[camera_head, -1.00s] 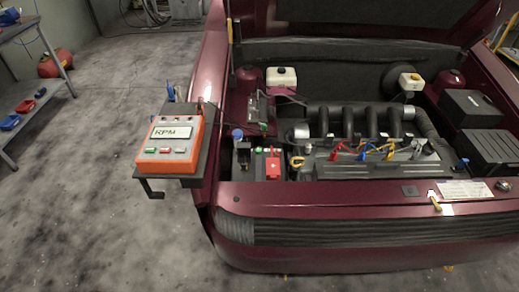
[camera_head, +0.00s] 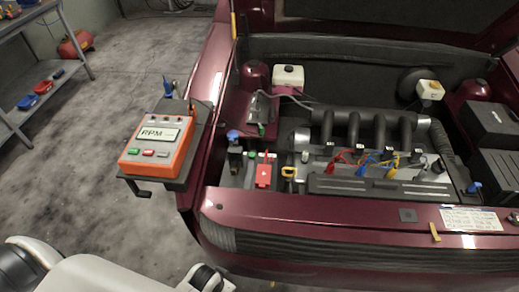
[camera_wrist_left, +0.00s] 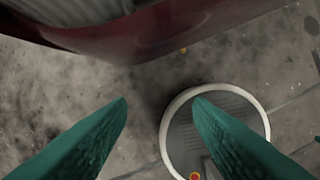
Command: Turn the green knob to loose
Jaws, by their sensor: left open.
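A small green knob-like part (camera_head: 261,129) shows at the left side of the engine bay, behind the blue cap; it is too small to read its setting. Another small green spot (camera_head: 252,154) lies just in front of it, and I cannot tell which one is the knob. My left arm shows at the bottom left of the head view, well short of the engine bay. My left gripper (camera_wrist_left: 160,100) is open and empty in the left wrist view, its two teal fingers apart above the floor. My right gripper is not in view.
The dark red car's front edge (camera_head: 330,215) lies between my arm and the engine bay. An orange RPM meter (camera_head: 156,145) sits on a tray at the car's left corner. A blue cap (camera_head: 234,134) and red clamp (camera_head: 264,172) stand nearby.

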